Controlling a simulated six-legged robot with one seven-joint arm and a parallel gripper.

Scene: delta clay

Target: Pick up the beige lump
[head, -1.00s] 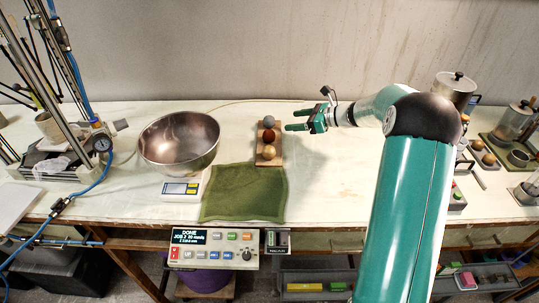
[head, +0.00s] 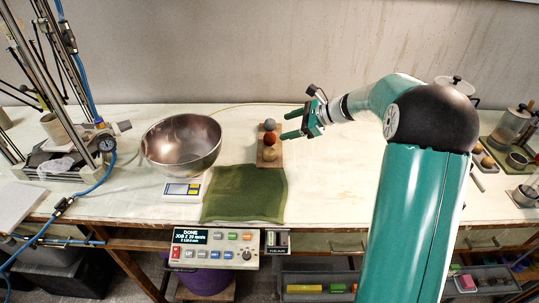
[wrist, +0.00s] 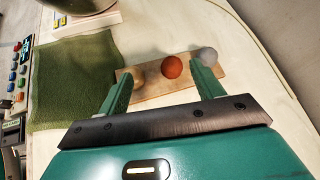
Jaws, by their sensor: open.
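The beige lump (head: 269,154) is a round ball at the near end of a small wooden board (head: 278,162). In the wrist view the beige lump (wrist: 138,77) is at the left of the row, partly covered by the left finger. A red-brown ball (head: 270,139) is in the middle and a grey ball (head: 270,124) at the far end. My gripper (head: 287,126) is open and empty, to the right of the board's far half. In the wrist view its fingers (wrist: 160,80) spread apart, with the red-brown ball showing between them.
A metal bowl (head: 181,145) stands on a scale left of the board. A green cloth (head: 243,195) lies just in front. A control box (head: 214,249) is at the table's front edge. Table right of the board is clear; pots and jars stand far right.

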